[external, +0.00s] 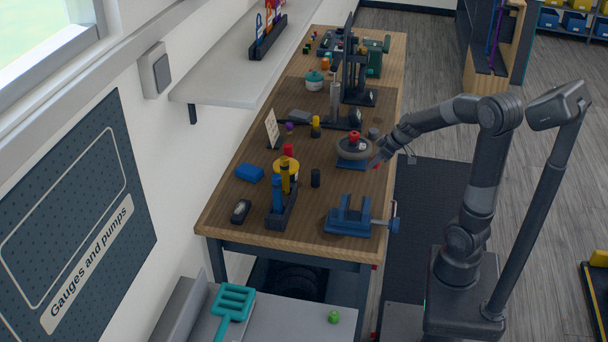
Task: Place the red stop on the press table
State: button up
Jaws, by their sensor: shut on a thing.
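My gripper (379,158) is at the right edge of the wooden bench, just right of a grey wheel-like part on a blue base. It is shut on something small. A bit of red (376,167) shows at its fingertips and looks like the red stop, but it is too small to be sure. Dark upright frames that look like presses, one nearer (340,112) and one farther (358,82), stand beyond the gripper on the bench. I cannot make out which surface is the press table.
The grey wheel (354,149) with a red knob stands close left of my gripper. A blue vise (350,222) is at the near right of the bench (225,205). A yellow tub (280,168), a red cylinder (288,150) and a rack of screwdriver-like tools (283,217) stand left.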

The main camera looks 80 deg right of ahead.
jog(key=shift+s+d+r, duration=0.15)
jog(key=shift+s+r, duration=0.1)
jog(key=shift+s, duration=0.05)
jog(key=shift+r, duration=0.35)
jog(key=r, duration=0.4)
jog(key=shift+w+a+r, duration=0.2)
jog(key=w+a+n+g+y, duration=0.15)
jog(key=w+a+n, duration=0.35)
jog(key=a, duration=0.5)
jog(key=w+a+f+n+g+y, duration=0.1)
jog(key=w+a+n+y, duration=0.2)
jog(key=w+a+n, duration=0.45)
jog(key=w+a+n+g+y, duration=0.2)
jog(key=a+n+y, duration=0.1)
jog(key=a, duration=0.8)
jog(key=a+n+g, duration=0.3)
jog(key=a+n, duration=0.4)
jog(key=a, duration=0.7)
notch_tip(320, 180, down, 12)
jog(key=a+f, duration=0.2)
jog(key=a, duration=0.2)
jog(key=a+f, duration=0.2)
jog(key=a, duration=0.2)
jog(key=a+f, duration=0.3)
jog(key=a, duration=0.1)
jog(key=shift+w, duration=0.2)
jog(key=shift+f, duration=1.95)
